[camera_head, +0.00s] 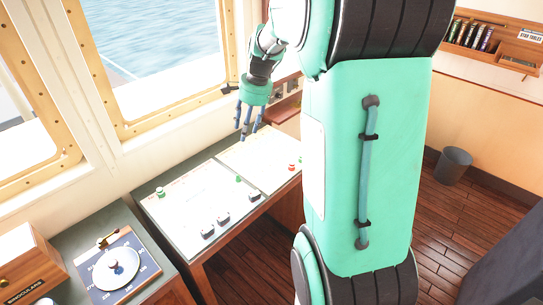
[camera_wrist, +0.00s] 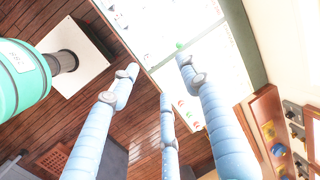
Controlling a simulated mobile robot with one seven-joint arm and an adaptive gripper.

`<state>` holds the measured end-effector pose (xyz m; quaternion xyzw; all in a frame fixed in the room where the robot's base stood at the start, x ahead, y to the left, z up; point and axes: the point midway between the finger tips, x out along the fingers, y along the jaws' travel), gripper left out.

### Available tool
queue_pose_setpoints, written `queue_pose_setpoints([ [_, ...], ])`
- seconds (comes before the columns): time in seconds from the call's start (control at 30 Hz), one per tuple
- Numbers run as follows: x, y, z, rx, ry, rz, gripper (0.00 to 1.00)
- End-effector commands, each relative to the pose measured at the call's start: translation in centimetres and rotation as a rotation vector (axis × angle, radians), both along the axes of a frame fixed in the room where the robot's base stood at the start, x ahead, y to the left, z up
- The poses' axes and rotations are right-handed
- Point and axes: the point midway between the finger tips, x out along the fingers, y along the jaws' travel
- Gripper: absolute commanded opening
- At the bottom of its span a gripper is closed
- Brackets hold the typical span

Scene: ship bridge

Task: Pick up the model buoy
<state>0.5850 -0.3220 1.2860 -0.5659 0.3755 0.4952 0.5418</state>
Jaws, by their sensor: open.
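Several small pieces stand on the white chart table (camera_head: 185,215). A green one (camera_head: 160,191) is near the left end. Another green one (camera_head: 238,178) is near the middle. A red one (camera_head: 291,167) is towards the right, close to my arm. Any of these could be the model buoy; they are too small to tell apart. My gripper (camera_head: 246,131) hangs above the far side of the table with its fingers spread and empty. In the wrist view my gripper (camera_wrist: 160,76) is open, with a green piece (camera_wrist: 180,45) beyond one fingertip and red and green pieces (camera_wrist: 188,115) past the fingers.
Dark ship-like models (camera_head: 223,220) stand along the table's front side. A dial panel (camera_head: 116,265) and a binoculars box (camera_head: 24,262) are at the left. Windows (camera_head: 160,50) rise behind. A bin (camera_head: 453,165) stands on the wooden floor. My arm hides the table's right end.

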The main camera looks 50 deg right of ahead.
Motion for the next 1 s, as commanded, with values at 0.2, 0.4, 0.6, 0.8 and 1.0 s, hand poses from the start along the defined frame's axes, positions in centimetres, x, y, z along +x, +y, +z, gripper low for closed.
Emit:
queue_pose_setpoints([
  [0.2,0.9,-7.5,-3.6,0.087,0.037,-0.200,0.46],
  [0.4,0.7,-14.2,-7.4,0.163,0.066,-0.380,0.46],
  [0.6,-0.4,-20.7,-11.8,0.242,0.093,-0.560,0.46],
  [0.8,-2.3,-26.7,-16.3,0.319,0.116,-0.729,0.46],
  [1.0,-3.9,-30.2,-19.4,0.369,0.130,-0.839,0.46],
])
